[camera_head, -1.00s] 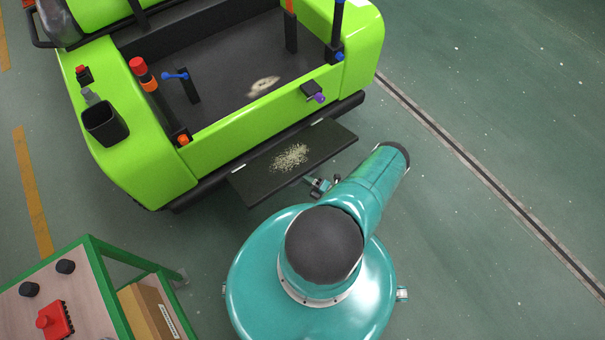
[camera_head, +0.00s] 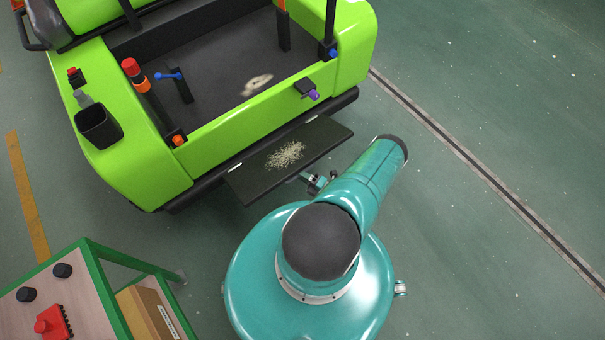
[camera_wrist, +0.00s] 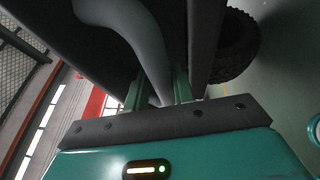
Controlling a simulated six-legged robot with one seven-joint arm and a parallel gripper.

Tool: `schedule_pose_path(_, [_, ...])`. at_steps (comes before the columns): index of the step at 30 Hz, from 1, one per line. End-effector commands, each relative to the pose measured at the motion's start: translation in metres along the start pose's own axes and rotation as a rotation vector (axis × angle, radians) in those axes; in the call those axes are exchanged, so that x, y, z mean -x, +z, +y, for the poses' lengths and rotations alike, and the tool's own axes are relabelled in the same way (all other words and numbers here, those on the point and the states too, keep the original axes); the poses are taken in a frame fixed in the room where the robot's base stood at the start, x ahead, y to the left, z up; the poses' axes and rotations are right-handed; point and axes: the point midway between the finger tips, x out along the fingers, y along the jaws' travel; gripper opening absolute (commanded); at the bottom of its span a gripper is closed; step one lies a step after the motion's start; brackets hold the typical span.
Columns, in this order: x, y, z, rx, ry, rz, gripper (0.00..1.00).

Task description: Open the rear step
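The rear step (camera_head: 325,137) is a flat dark plate with a pale speckled patch. It sticks out from the lower rear of the lime-green cart (camera_head: 240,130) in the head view. My gripper (camera_head: 312,182) shows small beside the step's outer edge, partly hidden by my teal arm. In the wrist view its two green fingers (camera_wrist: 158,90) stand apart, with a grey curved shape visible between and above them. The dark underside of the cart or step fills much of that view. I cannot tell whether the fingers touch anything.
A black tyre (camera_wrist: 238,45) shows in the wrist view. The floor (camera_head: 480,110) to the right is clear.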

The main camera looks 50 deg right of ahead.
Motion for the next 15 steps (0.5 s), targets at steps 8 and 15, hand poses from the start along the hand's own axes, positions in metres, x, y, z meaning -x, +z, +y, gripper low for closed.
schedule_pose_path(8, [0.004,-0.010,0.046,0.000,0.006,-0.001,0.29])
schedule_pose_path(15, [0.017,-0.032,0.088,0.000,0.006,-0.001,0.29])
